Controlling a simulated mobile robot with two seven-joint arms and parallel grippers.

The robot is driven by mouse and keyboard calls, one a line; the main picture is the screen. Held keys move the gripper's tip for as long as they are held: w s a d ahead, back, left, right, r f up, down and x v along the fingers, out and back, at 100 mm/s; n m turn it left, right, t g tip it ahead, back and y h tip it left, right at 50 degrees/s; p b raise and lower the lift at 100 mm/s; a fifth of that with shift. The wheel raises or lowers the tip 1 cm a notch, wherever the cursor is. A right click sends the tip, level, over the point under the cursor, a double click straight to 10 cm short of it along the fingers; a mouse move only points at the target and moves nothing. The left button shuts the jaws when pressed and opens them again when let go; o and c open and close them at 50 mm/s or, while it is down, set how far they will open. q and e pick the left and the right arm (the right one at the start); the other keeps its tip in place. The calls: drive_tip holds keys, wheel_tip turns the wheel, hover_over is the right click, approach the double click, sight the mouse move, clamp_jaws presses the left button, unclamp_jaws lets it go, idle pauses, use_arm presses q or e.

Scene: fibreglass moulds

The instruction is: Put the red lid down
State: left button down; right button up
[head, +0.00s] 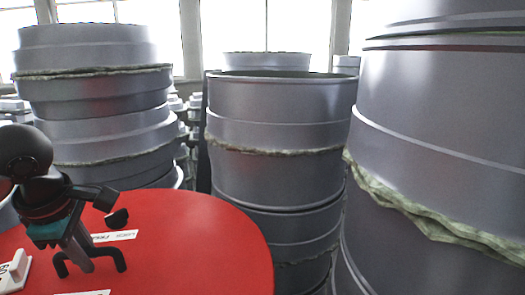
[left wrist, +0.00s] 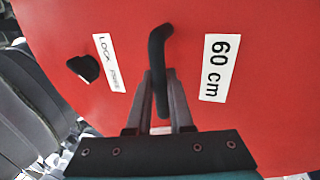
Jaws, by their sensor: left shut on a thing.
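The red lid (head: 200,250) is a large round disc across the lower left of the head view, and it fills most of the left wrist view (left wrist: 270,110). It has a black bar handle (left wrist: 160,50), a black knob (head: 117,218), a white label reading "LOCK FREE" (left wrist: 108,63) and a "60 cm" label (left wrist: 219,68). My left gripper (head: 86,266) reaches down from the left and is shut on the handle; its fingers (left wrist: 159,75) also show around it in the left wrist view. The lid's underside and what lies beneath it are hidden. My right gripper is not in view.
Stacks of grey drum-like moulds stand at the left (head: 95,100), middle (head: 280,180) and right (head: 440,130), with ragged pale-green layers in their seams. The middle stack is close behind the lid's right edge. A white piece (head: 15,272) shows at the lower left. Bright windows are behind.

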sight(96, 278)
use_arm(q)
drive_tip(key=shift+f, duration=2.75)
